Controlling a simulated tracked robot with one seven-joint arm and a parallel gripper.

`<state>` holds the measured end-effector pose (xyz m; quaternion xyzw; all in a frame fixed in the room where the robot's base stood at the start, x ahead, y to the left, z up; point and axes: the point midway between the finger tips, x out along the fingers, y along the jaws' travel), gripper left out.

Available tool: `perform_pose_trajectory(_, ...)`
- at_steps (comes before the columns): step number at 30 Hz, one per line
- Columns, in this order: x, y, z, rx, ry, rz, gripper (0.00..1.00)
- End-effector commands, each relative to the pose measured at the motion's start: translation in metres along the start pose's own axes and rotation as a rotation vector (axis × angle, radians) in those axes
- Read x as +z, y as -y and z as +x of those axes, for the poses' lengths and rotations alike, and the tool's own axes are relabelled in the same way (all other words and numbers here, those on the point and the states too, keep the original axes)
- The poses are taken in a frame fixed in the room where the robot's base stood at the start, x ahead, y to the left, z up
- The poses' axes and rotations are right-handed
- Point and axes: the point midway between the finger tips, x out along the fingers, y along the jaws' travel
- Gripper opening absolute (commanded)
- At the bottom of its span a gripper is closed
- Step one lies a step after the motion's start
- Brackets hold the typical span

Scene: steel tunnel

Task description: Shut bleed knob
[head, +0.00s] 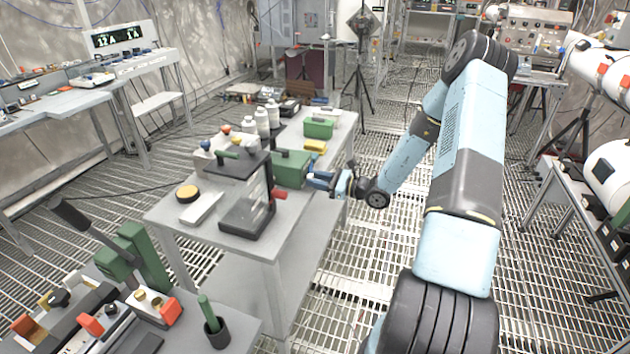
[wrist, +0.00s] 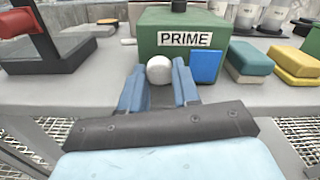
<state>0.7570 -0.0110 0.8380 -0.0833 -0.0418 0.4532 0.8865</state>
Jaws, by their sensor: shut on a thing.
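The bleed knob (wrist: 159,69) is a round silver knob at the front of the green box marked PRIME (wrist: 160,52). My gripper (wrist: 159,84) has one blue finger on each side of the knob and is shut on it. In the head view my gripper (head: 320,180) reaches in from the right to the green box (head: 291,166), low at its right side. The knob itself is too small or hidden to make out there. A flat blue square (wrist: 206,66) is on the box front, right of the knob.
A dark framed stand with a red handle (head: 278,193) is close to my gripper, at the left in the wrist view (wrist: 36,40). Yellow and green blocks (wrist: 293,62) lie right of the box. The grey bench top (wrist: 265,95) before them is clear.

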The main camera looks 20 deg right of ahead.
Motion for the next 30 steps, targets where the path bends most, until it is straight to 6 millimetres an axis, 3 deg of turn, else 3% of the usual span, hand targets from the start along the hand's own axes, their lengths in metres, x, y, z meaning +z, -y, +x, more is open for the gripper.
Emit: perform_pose_trajectory(30,0.0016,0.0070,-0.0016,-0.010,0.008,0.957,0.01)
